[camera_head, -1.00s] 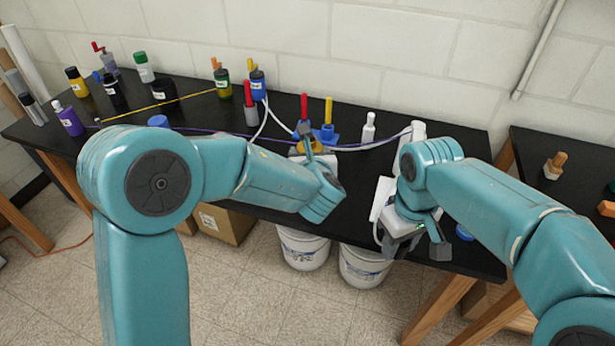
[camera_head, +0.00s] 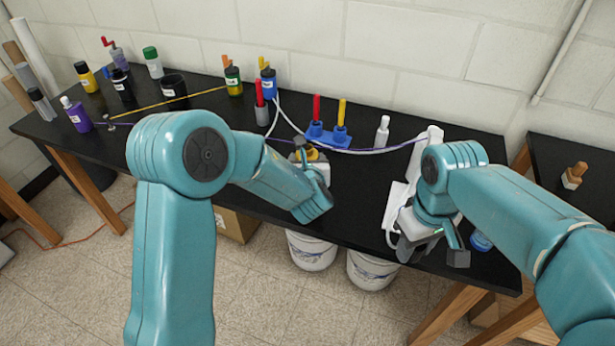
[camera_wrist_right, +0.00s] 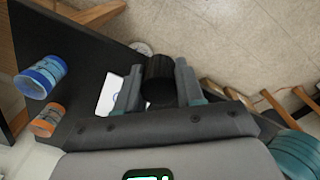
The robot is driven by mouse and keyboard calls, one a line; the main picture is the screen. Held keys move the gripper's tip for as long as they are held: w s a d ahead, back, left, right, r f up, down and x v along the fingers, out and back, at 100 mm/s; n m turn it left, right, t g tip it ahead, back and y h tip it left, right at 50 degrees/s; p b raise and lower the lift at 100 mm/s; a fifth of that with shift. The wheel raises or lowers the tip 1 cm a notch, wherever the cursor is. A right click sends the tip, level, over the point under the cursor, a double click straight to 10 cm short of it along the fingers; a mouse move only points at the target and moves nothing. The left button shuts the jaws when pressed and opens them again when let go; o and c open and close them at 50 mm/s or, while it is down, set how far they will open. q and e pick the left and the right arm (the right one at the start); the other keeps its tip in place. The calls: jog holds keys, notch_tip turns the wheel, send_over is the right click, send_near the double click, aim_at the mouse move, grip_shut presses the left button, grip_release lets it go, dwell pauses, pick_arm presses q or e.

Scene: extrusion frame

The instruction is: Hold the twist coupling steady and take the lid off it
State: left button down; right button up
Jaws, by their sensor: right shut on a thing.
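In the right wrist view a dark, plain cylinder (camera_wrist_right: 159,70), which may be the twist coupling, stands between the two fingers of my right gripper (camera_wrist_right: 158,82). The fingers are shut on its sides. I cannot make out a lid or seam on it. In the head view my right gripper (camera_head: 432,250) is over the bench's front edge, and its own body hides what it holds. My left gripper (camera_head: 303,153) is near a yellow-topped thing (camera_head: 312,155) on the bench. The left arm partly covers it, so its jaws are unclear.
The black bench (camera_head: 355,215) holds several bottles at the back left and a blue stand (camera_head: 328,135) with red and yellow handles. A white bottle (camera_head: 382,132) stands behind. A blue-lidded jar (camera_head: 481,242) is right of my right gripper. White buckets (camera_head: 311,250) stand below.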

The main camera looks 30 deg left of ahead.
pick_arm(q)
jog(key=shift+s+f, duration=0.15)
jog(key=shift+f, duration=0.45)
pick_arm(e)
jog(key=shift+s+r, duration=0.1)
jog(key=shift+s, duration=0.05)
pick_arm(q)
jog(key=shift+a+f, duration=0.15)
jog(key=shift+f, duration=0.15)
pick_arm(e)
jog(key=shift+a, duration=0.15)
pick_arm(q)
jog(key=f, duration=0.3)
jog(key=shift+w+f, duration=0.2)
jog(key=shift+f, duration=0.15)
pick_arm(e)
jog(key=shift+w, duration=0.2)
pick_arm(q)
jog(key=shift+f, duration=0.1)
jog(key=shift+s, duration=0.1)
pick_arm(e)
jog(key=shift+s, duration=0.1)
pick_arm(q)
jog(key=shift+f, duration=0.15)
jog(key=shift+c, duration=0.9)
grip_release()
